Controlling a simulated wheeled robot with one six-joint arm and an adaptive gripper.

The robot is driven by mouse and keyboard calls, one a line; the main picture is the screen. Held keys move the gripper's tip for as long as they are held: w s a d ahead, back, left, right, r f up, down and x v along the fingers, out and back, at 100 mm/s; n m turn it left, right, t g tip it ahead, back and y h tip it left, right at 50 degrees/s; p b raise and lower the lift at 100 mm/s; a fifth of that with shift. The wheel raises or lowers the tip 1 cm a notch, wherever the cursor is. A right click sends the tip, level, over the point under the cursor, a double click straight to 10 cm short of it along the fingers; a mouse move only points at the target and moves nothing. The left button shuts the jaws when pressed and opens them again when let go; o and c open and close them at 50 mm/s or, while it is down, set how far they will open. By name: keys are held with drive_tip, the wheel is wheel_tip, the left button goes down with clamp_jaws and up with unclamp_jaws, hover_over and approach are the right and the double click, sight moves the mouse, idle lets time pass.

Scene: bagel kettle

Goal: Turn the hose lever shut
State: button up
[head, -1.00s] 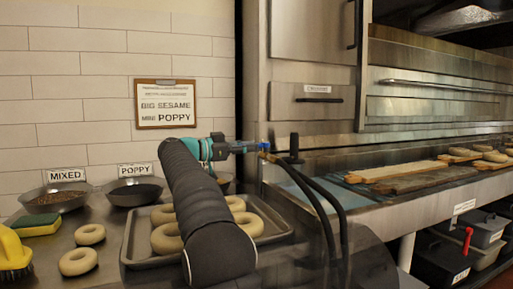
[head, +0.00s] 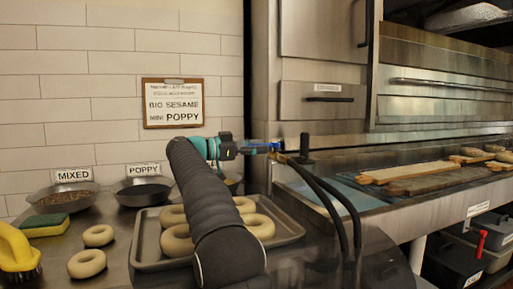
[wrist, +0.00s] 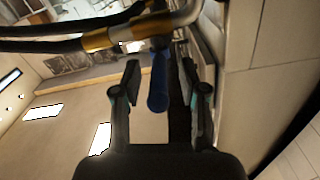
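The hose lever (wrist: 157,85) is blue and shows in the wrist view below a brass and silver fitting (wrist: 130,33). In the head view the blue lever (head: 265,148) is a small strip at the tip of my gripper (head: 258,148). In the wrist view my gripper (wrist: 159,78) is open, with one finger on each side of the lever. A gap shows between the lever and the left finger; I cannot tell whether the right finger touches it. Black hoses (head: 338,205) hang from the fitting in the head view.
A tray (head: 150,258) of bagels lies under my arm. Bowls marked MIXED (head: 66,197) and POPPY (head: 142,192), a sponge (head: 44,225) and a yellow brush (head: 17,250) are at left. A steel counter with wooden boards (head: 430,180) is at right.

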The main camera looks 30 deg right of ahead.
drive_tip(key=w+a, duration=0.1)
drive_tip(key=a, duration=1.1)
drive_tip(key=shift+w, duration=0.3)
